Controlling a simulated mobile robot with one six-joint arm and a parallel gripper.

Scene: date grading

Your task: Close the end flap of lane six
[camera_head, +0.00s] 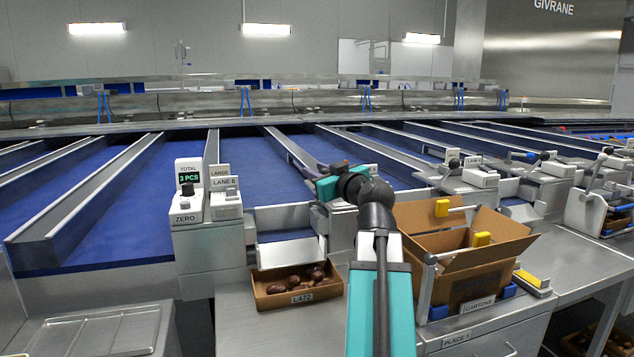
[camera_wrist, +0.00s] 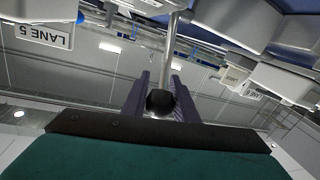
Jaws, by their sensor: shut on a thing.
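The lane six sign (camera_head: 224,182) stands on a white unit at centre left. To its right, a metal end flap (camera_head: 286,252) crosses the lane's front, above a small date tray. I cannot tell how far the flap is tilted. My gripper (camera_head: 322,174) is at the right side of this lane end, partly hidden by my own wrist. In the wrist view, its purple fingers (camera_wrist: 159,95) are shut around a black knob (camera_wrist: 159,101) beneath a metal rod (camera_wrist: 176,45). The knob and rod are hidden in the head view.
The L472 tray (camera_head: 270,301) of dark dates sits below the flap. An open carton (camera_head: 490,262) stands right of my arm. A lane 5 sign (camera_wrist: 44,36) shows upside down in the wrist view. Other levers (camera_head: 450,166) stand at right.

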